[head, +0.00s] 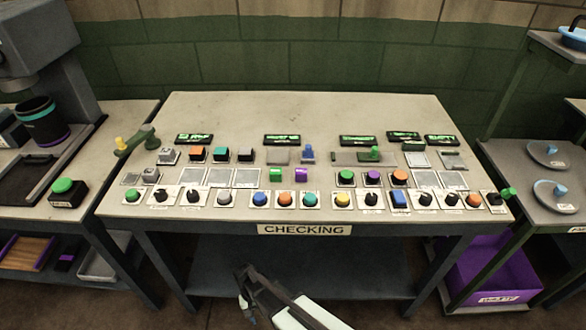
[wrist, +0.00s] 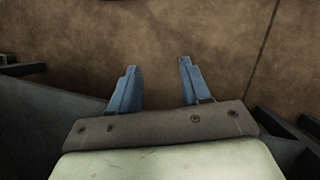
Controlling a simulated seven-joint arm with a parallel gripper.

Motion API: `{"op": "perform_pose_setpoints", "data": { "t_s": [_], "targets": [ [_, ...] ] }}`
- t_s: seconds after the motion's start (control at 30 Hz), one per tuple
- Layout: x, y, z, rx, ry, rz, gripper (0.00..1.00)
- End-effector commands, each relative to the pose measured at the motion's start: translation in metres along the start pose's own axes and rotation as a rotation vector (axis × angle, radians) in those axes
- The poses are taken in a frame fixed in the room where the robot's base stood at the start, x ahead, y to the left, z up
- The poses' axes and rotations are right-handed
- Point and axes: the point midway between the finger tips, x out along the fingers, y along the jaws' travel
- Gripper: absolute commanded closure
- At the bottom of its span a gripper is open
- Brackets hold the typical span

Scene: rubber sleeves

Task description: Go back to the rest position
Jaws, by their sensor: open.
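My gripper (wrist: 159,85) is open and empty in the wrist view, its two blue fingers apart over the brown floor. In the head view my gripper (head: 243,296) is low in front of the table, below its front edge and apart from it. The grey table (head: 300,110) carries a "CHECKING" label (head: 304,230) on its front edge. Rows of buttons, knobs and switches cover its front half.
A side table with a green button (head: 64,187) and a dark cup (head: 42,122) stands at left. A shelf rack with a purple bin (head: 495,275) stands at right. The table's lower shelf (head: 340,260) lies behind my gripper. Floor in front shows clear.

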Motion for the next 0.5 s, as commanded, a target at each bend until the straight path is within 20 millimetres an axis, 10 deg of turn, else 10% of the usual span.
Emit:
{"op": "perform_pose_setpoints", "data": {
  "t_s": [0.5],
  "targets": [
    [0.050, 0.156, 0.093, 0.131, -0.110, -0.093, 0.53]
  ]
}}
